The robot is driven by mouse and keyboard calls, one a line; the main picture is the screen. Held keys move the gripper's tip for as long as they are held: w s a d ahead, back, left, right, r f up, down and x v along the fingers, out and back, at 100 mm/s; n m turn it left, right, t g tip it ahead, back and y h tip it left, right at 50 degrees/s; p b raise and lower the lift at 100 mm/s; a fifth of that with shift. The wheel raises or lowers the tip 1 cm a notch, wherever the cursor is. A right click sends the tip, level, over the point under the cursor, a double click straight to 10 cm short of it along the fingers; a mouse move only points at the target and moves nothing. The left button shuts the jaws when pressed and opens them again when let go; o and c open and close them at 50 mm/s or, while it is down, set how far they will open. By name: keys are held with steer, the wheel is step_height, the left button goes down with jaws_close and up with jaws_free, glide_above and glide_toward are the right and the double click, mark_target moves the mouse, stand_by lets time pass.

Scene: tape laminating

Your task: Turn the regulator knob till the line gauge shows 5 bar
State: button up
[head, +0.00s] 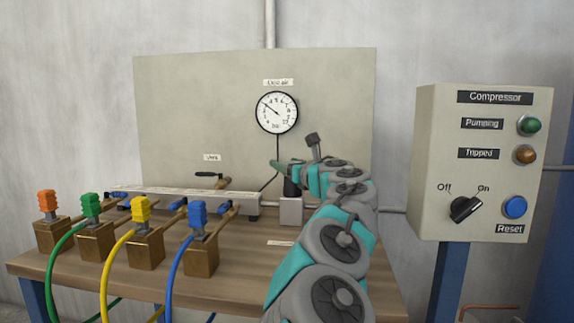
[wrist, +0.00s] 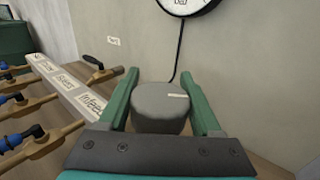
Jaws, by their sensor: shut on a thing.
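The regulator knob (wrist: 160,108) is a dark grey round cap with a small pale mark, filling the space between my two green fingers in the wrist view. My gripper (wrist: 161,78) is shut on it, one finger on each side. In the head view my arm partly covers the dark knob (head: 291,188), which sits on a pale block. The line gauge (head: 277,112) is a white dial with a black rim on the panel. Its needle points to the upper left, short of the top; the exact figure is too small to read. Only its lower edge (wrist: 186,4) shows in the wrist view.
A pale manifold bar (head: 180,197) with blue fittings and a valve lever (head: 209,174) lies left of the knob. Several brass blocks with coloured plugs and hoses stand on the wooden bench (head: 230,262). The compressor box (head: 482,165) stands right, its switch toward On.

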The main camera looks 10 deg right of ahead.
steer(key=shift+c, duration=1.3)
